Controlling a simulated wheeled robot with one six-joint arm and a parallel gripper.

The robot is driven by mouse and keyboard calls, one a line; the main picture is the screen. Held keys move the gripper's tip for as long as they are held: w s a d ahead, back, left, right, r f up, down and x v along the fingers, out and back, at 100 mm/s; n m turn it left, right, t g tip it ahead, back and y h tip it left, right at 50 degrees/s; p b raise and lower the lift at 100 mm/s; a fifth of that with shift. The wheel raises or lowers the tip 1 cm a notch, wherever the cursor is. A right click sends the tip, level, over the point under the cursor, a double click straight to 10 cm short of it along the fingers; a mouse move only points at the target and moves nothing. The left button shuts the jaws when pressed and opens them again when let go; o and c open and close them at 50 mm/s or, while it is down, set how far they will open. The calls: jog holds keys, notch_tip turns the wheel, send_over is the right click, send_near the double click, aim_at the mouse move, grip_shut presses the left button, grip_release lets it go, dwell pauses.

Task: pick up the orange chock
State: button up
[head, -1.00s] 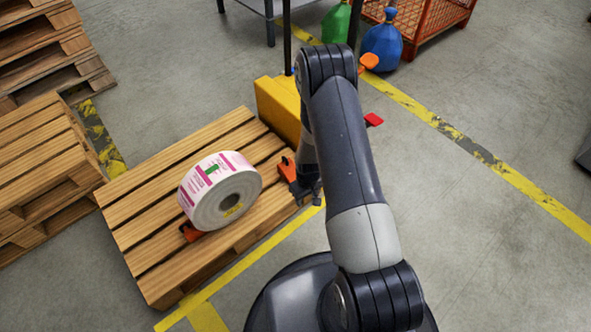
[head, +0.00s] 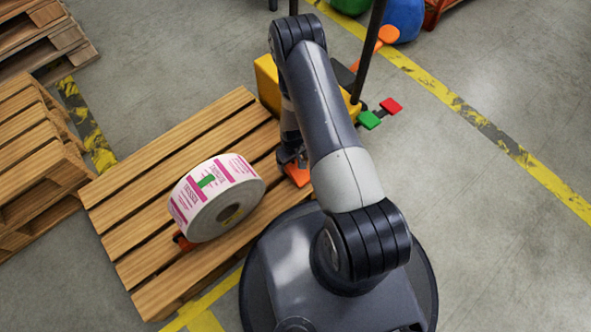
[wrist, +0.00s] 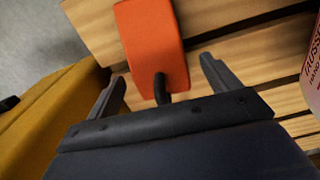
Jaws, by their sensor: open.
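The orange chock (head: 298,175) lies on the wooden pallet (head: 147,152), right of the label roll (head: 214,198), partly hidden by my arm. In the wrist view the orange chock (wrist: 151,48) shows large, with a dark handle at its near end. My gripper (wrist: 163,70) is open, its two fingers on either side of that handle, with gaps to both. In the head view my gripper (head: 291,156) is just above the chock and partly hidden by my arm.
A yellow machine body (head: 266,84) stands at the pallet's far right corner, close to my arm. Red (head: 391,105) and green (head: 369,120) pedals are to its right. Stacked pallets (head: 35,150) stand at left. The floor at right is clear.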

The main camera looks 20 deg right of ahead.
jog(key=c, duration=1.3)
